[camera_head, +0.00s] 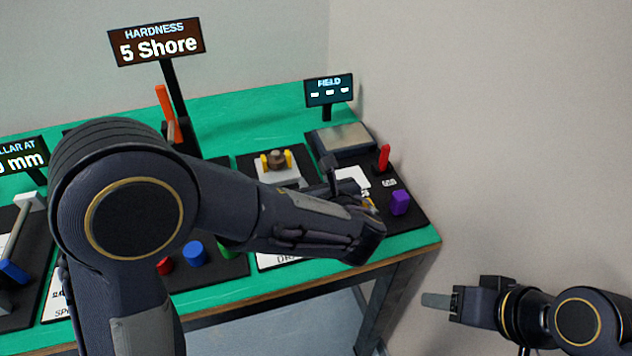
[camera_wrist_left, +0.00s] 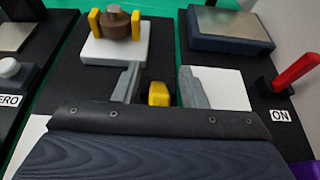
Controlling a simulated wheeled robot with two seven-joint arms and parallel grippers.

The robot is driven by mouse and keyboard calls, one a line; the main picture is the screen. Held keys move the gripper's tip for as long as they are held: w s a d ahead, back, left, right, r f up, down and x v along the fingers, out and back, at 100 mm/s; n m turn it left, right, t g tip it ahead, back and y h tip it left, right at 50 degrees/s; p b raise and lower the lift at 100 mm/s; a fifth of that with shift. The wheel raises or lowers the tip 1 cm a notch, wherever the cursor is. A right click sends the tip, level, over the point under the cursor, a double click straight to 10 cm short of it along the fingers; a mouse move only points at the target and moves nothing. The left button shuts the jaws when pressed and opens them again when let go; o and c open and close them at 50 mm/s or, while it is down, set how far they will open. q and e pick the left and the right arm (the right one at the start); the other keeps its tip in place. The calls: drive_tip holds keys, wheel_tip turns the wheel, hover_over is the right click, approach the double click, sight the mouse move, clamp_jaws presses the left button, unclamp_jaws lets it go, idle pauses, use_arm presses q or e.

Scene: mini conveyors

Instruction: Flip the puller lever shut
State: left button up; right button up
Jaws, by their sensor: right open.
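The puller (camera_head: 277,160) has a white base, two yellow jaws and a brown hub. It also shows at the top of the left wrist view (camera_wrist_left: 115,35). In that view a yellow block (camera_wrist_left: 158,94), apparently the lever's grip, sits between the grey fingers of my left gripper (camera_wrist_left: 160,86). The fingers stand apart, with a gap on each side of the block. The rest of the lever is hidden or unclear. My right gripper (camera_head: 437,300) is off to the right of the table, away from the puller, open and empty.
A red lever (camera_wrist_left: 296,70) marked ON stands to the right, with a purple block (camera_head: 400,203) near it. A grey-topped box (camera_head: 341,138) is behind. An orange lever (camera_head: 165,105) stands at the back left. My left arm covers much of the table (camera_head: 240,105).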

use_arm(q)
drive_tip(key=shift+w, duration=0.1)
clamp_jaws()
drive_tip(key=b, duration=0.2)
drive_tip(key=f+t+b, duration=0.1)
drive_tip(key=shift+s+b, duration=0.2)
drive_tip(key=shift+b, duration=0.15)
drive_tip(key=shift+r+t, duration=0.2)
drive_tip(key=shift+t, duration=0.1)
drive_tip(key=shift+r, duration=0.1)
unclamp_jaws()
